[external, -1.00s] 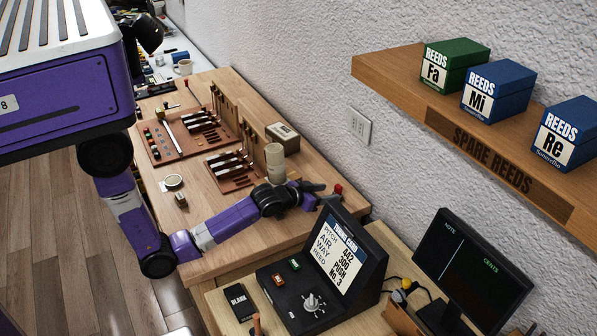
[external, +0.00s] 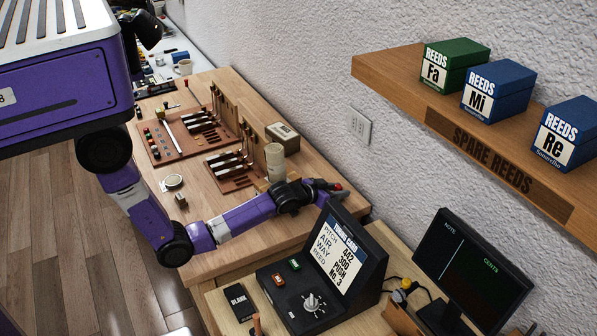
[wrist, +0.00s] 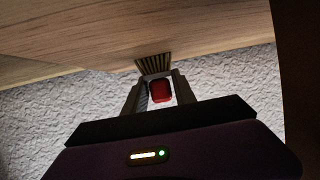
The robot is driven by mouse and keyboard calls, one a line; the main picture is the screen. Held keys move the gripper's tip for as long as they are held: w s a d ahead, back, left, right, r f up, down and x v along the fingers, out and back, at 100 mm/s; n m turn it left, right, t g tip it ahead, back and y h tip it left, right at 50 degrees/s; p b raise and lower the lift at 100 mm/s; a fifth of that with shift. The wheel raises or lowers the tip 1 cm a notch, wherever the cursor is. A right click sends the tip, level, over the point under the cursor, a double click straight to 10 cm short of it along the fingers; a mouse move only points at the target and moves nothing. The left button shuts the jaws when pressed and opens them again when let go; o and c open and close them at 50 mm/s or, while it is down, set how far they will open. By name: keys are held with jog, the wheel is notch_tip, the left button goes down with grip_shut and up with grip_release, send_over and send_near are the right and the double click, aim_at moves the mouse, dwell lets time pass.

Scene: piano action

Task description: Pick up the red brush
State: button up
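The red brush shows as a small red block (wrist: 160,92) between my fingers in the wrist view, with a dark striped part (wrist: 153,66), possibly its bristles, beyond it. In the external view the red brush (external: 338,187) is at the wall-side edge of the wooden bench, mostly hidden by my gripper (external: 326,187). In the wrist view my gripper (wrist: 160,95) has its fingers apart, one on each side of the red part, with narrow gaps. I see no firm grip on it.
A card display (external: 345,255) stands close in front of my forearm. A cream cylinder (external: 275,162) and a small box (external: 282,133) stand behind my wrist. The textured wall is just beyond my gripper. Reed boxes sit on a shelf (external: 460,130) above right.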

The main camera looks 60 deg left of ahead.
grip_shut()
jog(key=shift+r, duration=0.15)
